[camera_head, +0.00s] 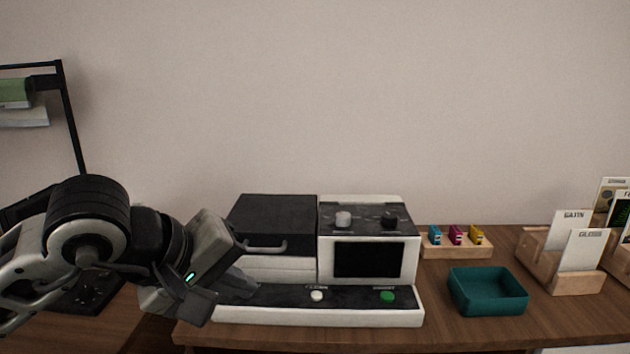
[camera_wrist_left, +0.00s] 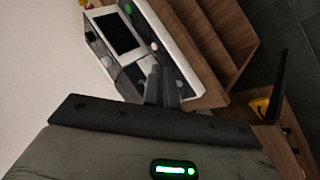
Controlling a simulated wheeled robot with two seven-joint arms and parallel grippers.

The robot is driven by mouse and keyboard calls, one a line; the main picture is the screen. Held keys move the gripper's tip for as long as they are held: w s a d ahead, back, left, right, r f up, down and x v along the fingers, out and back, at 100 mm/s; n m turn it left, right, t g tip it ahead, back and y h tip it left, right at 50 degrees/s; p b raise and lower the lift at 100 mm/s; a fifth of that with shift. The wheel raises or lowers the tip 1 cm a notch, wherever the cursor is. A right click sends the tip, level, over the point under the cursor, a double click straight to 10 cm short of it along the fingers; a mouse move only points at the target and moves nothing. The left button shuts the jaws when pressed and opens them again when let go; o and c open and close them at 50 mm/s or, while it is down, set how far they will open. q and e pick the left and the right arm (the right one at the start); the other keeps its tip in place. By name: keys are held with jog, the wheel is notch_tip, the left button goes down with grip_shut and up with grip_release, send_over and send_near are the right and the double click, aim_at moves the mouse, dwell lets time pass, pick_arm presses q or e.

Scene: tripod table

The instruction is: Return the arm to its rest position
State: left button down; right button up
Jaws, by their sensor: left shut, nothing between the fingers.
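My left arm comes in from the left in the head view, and its gripper (camera_head: 236,284) is in front of the left part of a white and black machine (camera_head: 300,316). The gripper is shut and holds nothing. In the left wrist view the closed fingers (camera_wrist_left: 162,86) point toward the same machine (camera_wrist_left: 178,44), which looks tilted there. I cannot tell whether the fingertips touch the machine. My right gripper is in neither view.
The machine has a dark screen, knobs and a green button (camera_head: 387,296). To its right are a wooden block (camera_head: 458,251) with small coloured pieces, a teal tray (camera_head: 488,308) and wooden card holders (camera_head: 560,275). A black stand (camera_head: 70,120) is at left.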

pick_arm(q)
jog(key=s+d+r+n+g+h+p, duration=0.1)
jog(key=s+d+r+n+g+h, duration=0.1)
jog(key=s+d+n+g+h, duration=0.75)
jog(key=w+a+f+n+t+h+p, duration=0.1)
jog(key=w+a+n+t, duration=0.15)
jog(key=n+t, duration=0.9)
jog(key=w+a+n+t+h, duration=0.25)
jog(key=n+t, duration=0.45)
jog(key=n, duration=0.9)
jog(key=w+a+f+n+t+y, duration=0.1)
jog(key=a+f+n+t+y, duration=0.3)
jog(key=f+n+y, duration=0.9)
jog(key=s+a+f+n+g+y, duration=0.1)
jog(key=s+a+f+n+g, duration=0.1)
jog(key=s+f+n+g, duration=0.2)
jog(key=s+a+f+n+g+y+p, duration=0.1)
jog(key=s+f+n+g, duration=0.3)
jog(key=f+n, duration=0.6)
jog(key=s+a+f, duration=0.1)
jog(key=s, duration=0.1)
jog(key=shift+s+a+f+n+g, duration=0.3)
jog(key=shift+f+g, duration=0.1)
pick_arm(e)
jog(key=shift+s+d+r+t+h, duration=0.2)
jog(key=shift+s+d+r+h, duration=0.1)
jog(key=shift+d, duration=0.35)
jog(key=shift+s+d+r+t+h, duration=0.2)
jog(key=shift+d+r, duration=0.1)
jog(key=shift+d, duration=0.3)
